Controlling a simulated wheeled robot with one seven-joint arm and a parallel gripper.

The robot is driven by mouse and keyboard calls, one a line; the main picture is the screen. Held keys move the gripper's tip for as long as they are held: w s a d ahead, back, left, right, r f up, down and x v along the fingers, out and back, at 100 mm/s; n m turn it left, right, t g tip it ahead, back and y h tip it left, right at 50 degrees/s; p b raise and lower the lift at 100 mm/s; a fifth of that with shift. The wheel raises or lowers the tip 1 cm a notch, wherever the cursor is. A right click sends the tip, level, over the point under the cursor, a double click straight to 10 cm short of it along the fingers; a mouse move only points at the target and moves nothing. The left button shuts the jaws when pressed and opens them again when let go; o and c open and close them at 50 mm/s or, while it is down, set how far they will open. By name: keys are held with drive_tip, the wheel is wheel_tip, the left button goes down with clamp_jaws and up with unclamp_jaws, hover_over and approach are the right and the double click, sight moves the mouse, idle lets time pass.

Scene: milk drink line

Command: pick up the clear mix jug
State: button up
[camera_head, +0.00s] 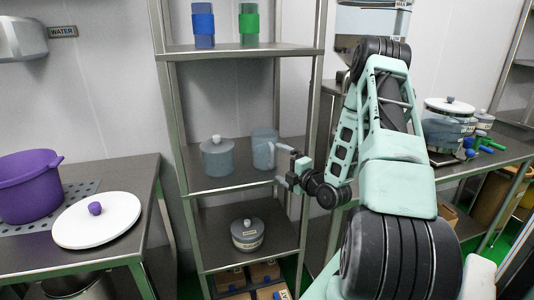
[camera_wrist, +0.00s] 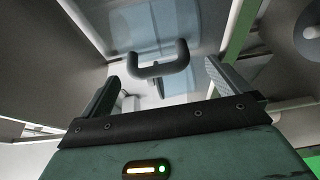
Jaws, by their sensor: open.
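The clear mix jug (camera_head: 263,150) is a see-through bluish vessel standing upright on the middle shelf of the metal rack. In the wrist view its clear body (camera_wrist: 150,22) fills the top middle, and its grey U-shaped handle (camera_wrist: 158,66) faces me. My gripper (camera_head: 283,163) is at the jug's right side, by the handle. In the wrist view my gripper (camera_wrist: 163,78) is open, with one finger on either side of the handle. The handle shows between or just beyond the fingertips; I cannot tell whether they touch it.
A lidded clear pot (camera_head: 217,157) stands left of the jug on the same shelf (camera_head: 222,183). A rack post (camera_head: 313,115) rises close to my arm. A lidded container (camera_head: 247,235) is on the shelf below. A purple pot (camera_head: 28,187) and white lid (camera_head: 97,220) are on the left table.

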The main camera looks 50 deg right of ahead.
sight(274, 157)
drive_tip(key=w, duration=0.1)
drive_tip(key=w+p, duration=0.1)
drive_tip(key=w+d, duration=0.1)
drive_tip(key=shift+w+r+p, duration=0.3)
drive_tip(key=shift+w, duration=0.1)
drive_tip(key=shift+w+f, duration=0.15)
drive_tip(key=shift+w, duration=0.25)
drive_tip(key=c, duration=1.2)
